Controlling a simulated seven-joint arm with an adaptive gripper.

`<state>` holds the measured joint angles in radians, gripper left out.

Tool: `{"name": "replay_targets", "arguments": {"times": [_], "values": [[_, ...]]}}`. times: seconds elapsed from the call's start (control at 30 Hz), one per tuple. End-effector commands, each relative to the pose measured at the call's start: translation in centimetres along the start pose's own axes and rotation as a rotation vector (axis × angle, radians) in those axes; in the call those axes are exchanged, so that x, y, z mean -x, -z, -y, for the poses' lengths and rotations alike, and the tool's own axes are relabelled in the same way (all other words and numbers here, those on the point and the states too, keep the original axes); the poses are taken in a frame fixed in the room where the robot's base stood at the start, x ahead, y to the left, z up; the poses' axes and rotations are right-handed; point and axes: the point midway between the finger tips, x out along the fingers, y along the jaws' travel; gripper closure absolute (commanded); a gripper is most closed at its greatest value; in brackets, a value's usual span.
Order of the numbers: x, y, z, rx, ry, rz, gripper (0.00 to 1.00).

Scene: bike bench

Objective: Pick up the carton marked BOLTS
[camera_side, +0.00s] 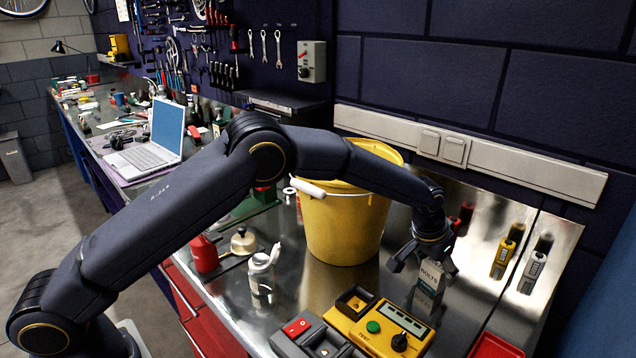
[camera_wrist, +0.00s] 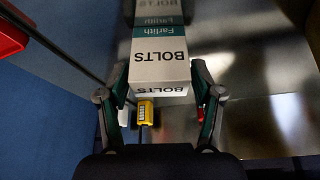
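The carton marked BOLTS (camera_side: 431,276) is a small white box with a teal band. It stands upright on the shiny steel bench, to the right of the yellow bucket. In the wrist view the carton (camera_wrist: 158,68) shows its BOLTS lettering upside down, between the two fingers. My gripper (camera_side: 424,268) reaches down over the carton, with one finger on each side. In the side view the fingers look spread, with a gap at the left finger. In the wrist view my gripper (camera_wrist: 160,80) has its pads close beside the carton; contact is unclear.
A yellow bucket (camera_side: 342,225) stands close left of the carton. A yellow control box (camera_side: 378,325) lies in front of it. A yellow item (camera_side: 503,257) and a grey item (camera_side: 532,270) stand to the right. A red tray (camera_side: 495,346) is at the front right.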

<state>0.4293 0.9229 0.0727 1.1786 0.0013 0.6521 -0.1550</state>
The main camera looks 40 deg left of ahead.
Motion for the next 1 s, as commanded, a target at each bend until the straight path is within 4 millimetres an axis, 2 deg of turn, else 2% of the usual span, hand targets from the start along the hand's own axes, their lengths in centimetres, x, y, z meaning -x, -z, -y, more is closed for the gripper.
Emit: {"name": "replay_targets", "arguments": {"times": [0.07,0.43,0.73,1.0], "values": [[0.0,0.0,0.0,0.0,0.0,0.0,0.46],[0.0,0.0,0.0,0.0,0.0,0.0,0.84],[0.6,0.3,0.0,0.0,0.0,-0.002,0.85],[5.5,2.4,0.0,0.0,0.0,-0.005,0.85]]}}
